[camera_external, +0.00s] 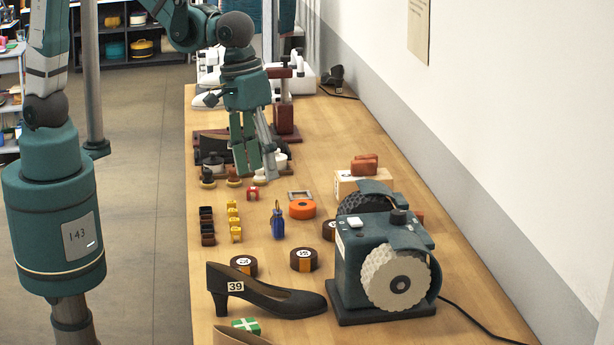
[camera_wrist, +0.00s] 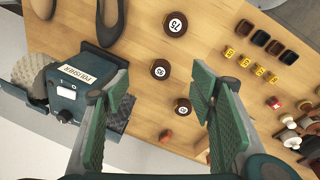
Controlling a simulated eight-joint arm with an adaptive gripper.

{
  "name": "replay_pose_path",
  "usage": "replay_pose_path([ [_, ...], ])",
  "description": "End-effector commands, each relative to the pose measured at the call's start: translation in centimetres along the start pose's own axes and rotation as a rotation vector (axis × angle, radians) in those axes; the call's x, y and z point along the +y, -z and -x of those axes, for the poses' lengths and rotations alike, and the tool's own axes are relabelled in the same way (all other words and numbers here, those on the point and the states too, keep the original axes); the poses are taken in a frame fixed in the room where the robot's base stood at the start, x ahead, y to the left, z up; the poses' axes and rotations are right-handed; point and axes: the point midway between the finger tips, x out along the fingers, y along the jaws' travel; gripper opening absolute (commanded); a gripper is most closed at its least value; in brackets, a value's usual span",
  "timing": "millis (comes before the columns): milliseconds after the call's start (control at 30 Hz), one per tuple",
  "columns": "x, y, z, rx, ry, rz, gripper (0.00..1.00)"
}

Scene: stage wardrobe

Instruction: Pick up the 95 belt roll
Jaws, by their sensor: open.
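Three dark brown belt rolls with round white number labels lie on the wooden bench. In the wrist view one roll (camera_wrist: 175,23) is at the top and seems to read 75. Another roll (camera_wrist: 160,69) is in the middle, and a third roll (camera_wrist: 183,106) is lower, between my fingers in the picture. The last two labels are too small to read surely, so I cannot tell which is 95. In the external view the rolls are at front left (camera_external: 243,264), front middle (camera_external: 303,258) and beside the polisher (camera_external: 329,230). My gripper (camera_external: 252,172) is open and empty, above the bench behind them.
The polisher (camera_external: 372,262) stands right of the rolls, and a black shoe (camera_external: 265,295) in front. An orange roll (camera_external: 302,209), a blue bottle (camera_external: 278,222) and yellow numbered pieces (camera_external: 235,222) lie nearby. Bench space between the rolls is clear.

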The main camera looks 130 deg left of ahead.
Motion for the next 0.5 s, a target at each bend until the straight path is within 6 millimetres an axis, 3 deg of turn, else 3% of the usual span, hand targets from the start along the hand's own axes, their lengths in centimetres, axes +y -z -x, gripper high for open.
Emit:
replay_pose_path([
  [500,1.2,5.0,-9.4,-0.042,0.101,0.295,0.55],
])
